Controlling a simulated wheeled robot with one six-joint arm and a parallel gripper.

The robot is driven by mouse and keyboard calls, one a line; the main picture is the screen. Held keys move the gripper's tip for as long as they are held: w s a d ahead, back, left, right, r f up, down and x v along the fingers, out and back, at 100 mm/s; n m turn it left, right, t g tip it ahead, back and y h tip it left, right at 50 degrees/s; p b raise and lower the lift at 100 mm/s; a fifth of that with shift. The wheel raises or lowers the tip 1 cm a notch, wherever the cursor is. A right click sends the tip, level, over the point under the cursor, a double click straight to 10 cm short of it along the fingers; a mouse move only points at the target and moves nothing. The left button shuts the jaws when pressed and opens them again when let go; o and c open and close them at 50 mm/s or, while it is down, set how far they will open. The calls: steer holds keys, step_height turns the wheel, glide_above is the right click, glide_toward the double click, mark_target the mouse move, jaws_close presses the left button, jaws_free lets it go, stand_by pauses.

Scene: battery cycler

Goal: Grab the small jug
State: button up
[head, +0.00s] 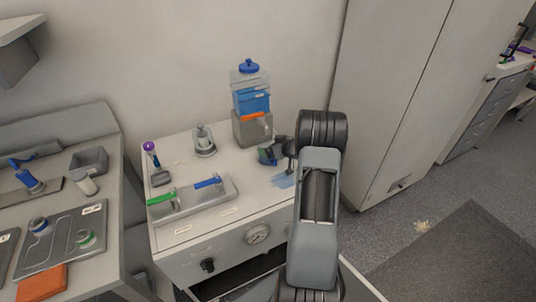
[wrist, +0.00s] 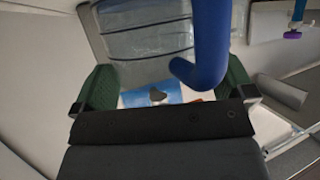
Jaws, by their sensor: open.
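The small jug (wrist: 140,42) fills the upper middle of the wrist view. It has a clear, ridged body and a thick blue handle (wrist: 208,45) that curves down toward the camera. My gripper (wrist: 188,90) is open, with one green finger at each side of the picture. The handle lies between the fingers, nearer the right one, and I see no finger pressing on it. In the head view my gripper (head: 267,156) is low over the right part of the bench top. A bit of blue shows there, but the jug is mostly hidden behind the gripper and arm.
A blue-lidded tank (head: 249,92) on a grey block stands just behind my gripper. A blue patch (head: 284,181) lies on the bench. A grey tray (head: 190,205) and a purple-topped tool (head: 150,148) are to the left. A tall cabinet (head: 385,100) stands at right.

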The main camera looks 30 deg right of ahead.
steer(key=c, duration=1)
steer(key=shift+c, duration=0.5)
steer(key=shift+r, duration=0.25)
